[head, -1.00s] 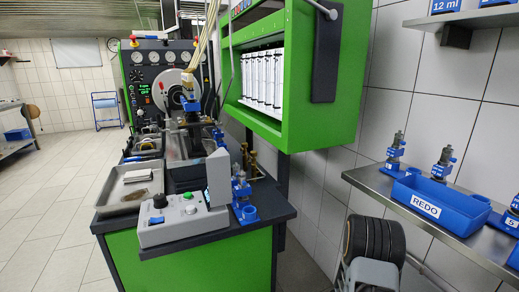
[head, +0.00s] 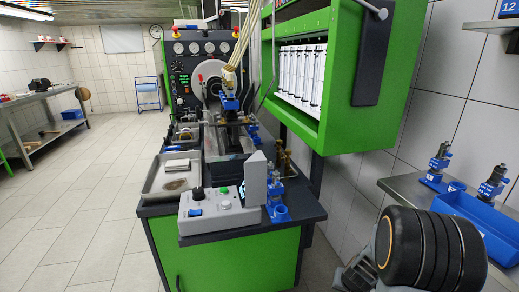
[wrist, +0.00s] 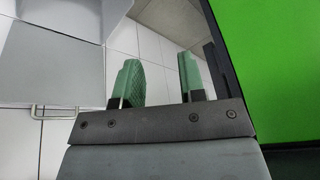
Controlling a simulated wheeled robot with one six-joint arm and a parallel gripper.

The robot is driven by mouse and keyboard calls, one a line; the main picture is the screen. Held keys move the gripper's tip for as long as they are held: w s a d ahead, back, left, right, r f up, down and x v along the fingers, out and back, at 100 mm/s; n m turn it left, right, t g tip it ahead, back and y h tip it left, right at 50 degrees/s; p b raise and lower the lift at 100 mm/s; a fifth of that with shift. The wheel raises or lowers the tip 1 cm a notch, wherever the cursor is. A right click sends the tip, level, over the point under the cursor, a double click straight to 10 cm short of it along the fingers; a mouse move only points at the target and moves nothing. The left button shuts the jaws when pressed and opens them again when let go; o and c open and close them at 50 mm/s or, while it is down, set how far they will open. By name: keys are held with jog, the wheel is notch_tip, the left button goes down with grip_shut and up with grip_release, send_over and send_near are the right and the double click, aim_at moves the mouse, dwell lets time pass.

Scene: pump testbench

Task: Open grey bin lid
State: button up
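In the wrist view, a flat grey panel (wrist: 52,62) with a thin metal bar handle (wrist: 55,112) at its edge lies at the left; it looks like the grey bin's lid, but I cannot be sure. It lies flat with no gap showing at the handle edge. My gripper (wrist: 160,82) has two green ribbed fingertips spread apart with nothing between them. It is to the right of the panel and handle, not touching either. I cannot make out the grey bin in the head view, and my gripper does not show there.
The green test bench (head: 228,262) stands in the middle, with a control box (head: 218,212) and metal tray (head: 172,176) on top. A green cabinet (head: 340,120) overhangs it. A shelf with a blue bin (head: 475,212) is at the right. Tiled floor (head: 85,215) is clear at the left.

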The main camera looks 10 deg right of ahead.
jog(key=s+a+r+n+p, duration=0.2)
jog(key=s+a+r+p, duration=0.1)
jog(key=r, duration=0.9)
jog(key=s+a+r+n+p, duration=0.2)
jog(key=s+a+r+p, duration=0.2)
jog(key=r, duration=0.8)
jog(key=s+a+r+n+y+p, duration=0.1)
jog(key=s+a+r+n+p, duration=0.1)
jog(key=a+r+p, duration=0.5)
notch_tip(320, 180, up, 5)
jog(key=shift+s+a+r, duration=0.15)
jog(key=shift+s+a, duration=0.55)
jog(key=shift+a, duration=0.05)
